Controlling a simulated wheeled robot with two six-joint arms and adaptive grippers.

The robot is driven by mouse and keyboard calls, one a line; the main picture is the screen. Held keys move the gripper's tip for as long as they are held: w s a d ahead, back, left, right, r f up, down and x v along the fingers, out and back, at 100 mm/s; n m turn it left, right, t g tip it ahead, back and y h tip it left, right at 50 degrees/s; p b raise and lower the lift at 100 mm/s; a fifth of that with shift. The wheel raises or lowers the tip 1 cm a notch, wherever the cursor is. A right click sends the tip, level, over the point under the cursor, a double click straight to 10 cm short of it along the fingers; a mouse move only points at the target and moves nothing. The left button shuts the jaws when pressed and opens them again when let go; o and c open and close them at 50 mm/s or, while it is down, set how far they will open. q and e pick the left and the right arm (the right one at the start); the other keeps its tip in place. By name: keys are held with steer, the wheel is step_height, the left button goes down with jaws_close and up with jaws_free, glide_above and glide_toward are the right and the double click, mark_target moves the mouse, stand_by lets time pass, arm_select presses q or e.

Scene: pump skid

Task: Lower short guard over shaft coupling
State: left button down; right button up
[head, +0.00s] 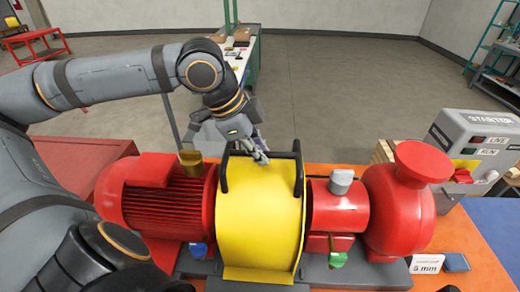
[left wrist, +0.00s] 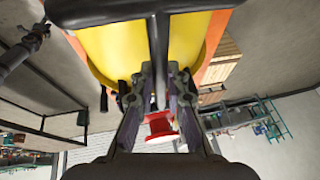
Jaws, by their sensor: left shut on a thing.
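The yellow curved guard (head: 260,225), with black handles, stands between the red motor (head: 165,200) and the red bearing housing (head: 340,207) in the head view. It hides the shaft coupling, and I cannot tell whether its bottom edges rest on the base. My left gripper (head: 262,157) reaches over the guard's far top edge. In the left wrist view, my left gripper (left wrist: 158,80) is shut on a black bar of the guard's handle (left wrist: 157,42), with the yellow guard (left wrist: 105,50) just beyond. My right gripper is not in view.
The red pump casing (head: 400,205) stands right of the housing. A grey starter box (head: 475,145) is at the far right. A small tag reading 5 mm (head: 427,264) lies on the orange surface (head: 480,240). A green-framed bench (head: 245,50) stands behind; the floor around it is clear.

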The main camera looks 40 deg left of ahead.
arm_select(q)
steer(key=c, duration=1.3)
jaws_free()
steer(key=shift+r, duration=0.1)
steer(key=shift+s, duration=0.1)
steer(key=shift+r, duration=0.3)
steer(key=v, duration=1.1)
steer(key=shift+s+r, duration=0.1)
steer(key=shift+r, duration=0.05)
